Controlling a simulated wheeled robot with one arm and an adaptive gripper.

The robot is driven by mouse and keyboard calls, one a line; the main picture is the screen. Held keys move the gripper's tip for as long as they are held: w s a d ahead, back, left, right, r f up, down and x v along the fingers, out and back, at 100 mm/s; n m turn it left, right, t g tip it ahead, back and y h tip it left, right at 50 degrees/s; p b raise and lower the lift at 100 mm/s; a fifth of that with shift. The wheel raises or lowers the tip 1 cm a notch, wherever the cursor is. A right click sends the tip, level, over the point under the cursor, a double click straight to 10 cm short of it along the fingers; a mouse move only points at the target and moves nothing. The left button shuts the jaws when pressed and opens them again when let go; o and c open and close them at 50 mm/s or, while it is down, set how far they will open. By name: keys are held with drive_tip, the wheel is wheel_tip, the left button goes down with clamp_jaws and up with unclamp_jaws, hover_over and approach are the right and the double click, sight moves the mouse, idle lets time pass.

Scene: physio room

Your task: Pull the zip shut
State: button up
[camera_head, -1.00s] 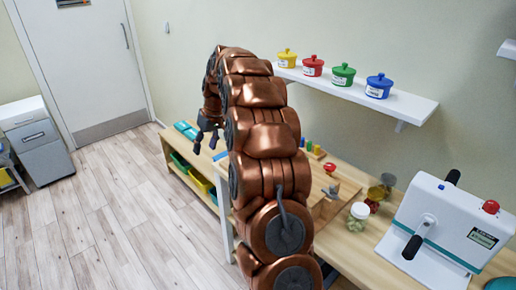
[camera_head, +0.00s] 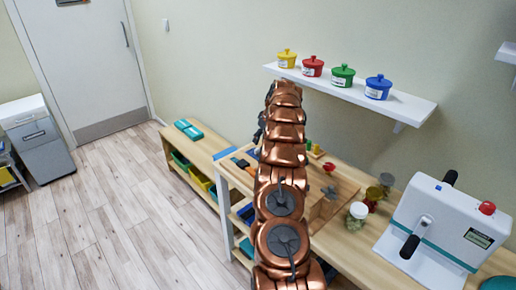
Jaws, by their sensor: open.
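No zip can be made out in the head view; my arm covers part of the table where it could lie. My gripper (camera_head: 259,130) is mostly hidden behind my raised arm, and only a dark part of it shows at the arm's left side, above the table's left end. It is open, and I see nothing held in it. A small dark item (camera_head: 241,162) and a blue strip (camera_head: 224,153) lie on the table's left end, too small to identify.
The wooden table (camera_head: 345,237) holds a white crank machine (camera_head: 445,232) and a lidded jar (camera_head: 356,216). A wall shelf (camera_head: 410,108) carries coloured pots. A low bench (camera_head: 176,141) stands further left. The floor (camera_head: 120,220) at left is clear.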

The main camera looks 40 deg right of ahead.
sight(257, 149)
drive_tip(key=shift+p+x, duration=1.6)
drive_tip(key=shift+x, duration=2.35)
drive_tip(key=shift+d, duration=0.15)
clamp_jaws()
